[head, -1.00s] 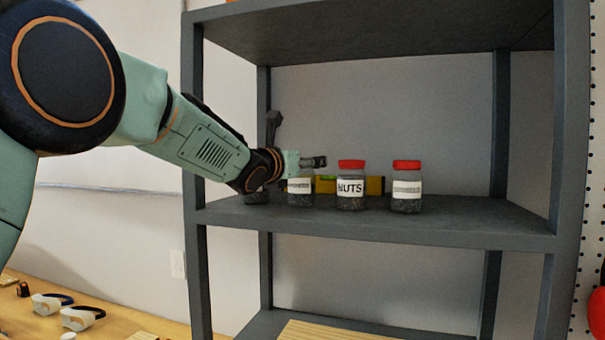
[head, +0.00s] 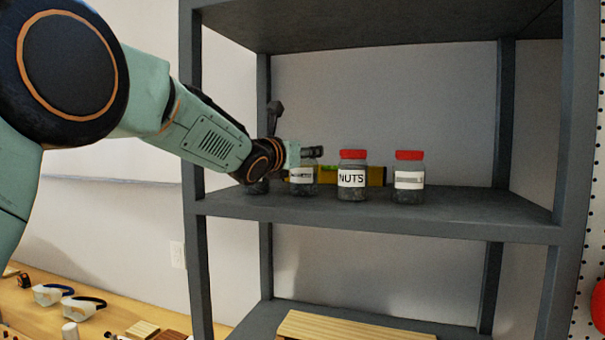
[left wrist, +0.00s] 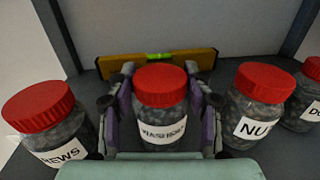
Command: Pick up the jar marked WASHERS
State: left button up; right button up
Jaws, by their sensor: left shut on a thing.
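The jar marked WASHERS (left wrist: 160,98) has a red lid, clear sides and a white label. It stands upright between the two fingers of my left gripper (left wrist: 160,108) in the left wrist view. The fingers are shut on its sides. In the head view the left gripper (head: 311,153) covers the lid, and the jar's lower part (head: 303,188) shows below it. I cannot tell whether the jar's base touches the shelf. My right gripper is in neither view.
The grey shelf (head: 460,215) also holds the NUTS jar (head: 352,192) close on the right and another red-lidded jar (head: 408,194) beyond. A jar with a label ending in EWS (left wrist: 52,125) is close on the left. A yellow level (head: 376,175) lies behind. A shelf board is above.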

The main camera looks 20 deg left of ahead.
pick_arm(q)
jog(key=shift+s+f, duration=0.15)
jog(key=shift+f, duration=0.35)
jog(key=shift+c, duration=1.4)
jog(key=shift+r, duration=0.1)
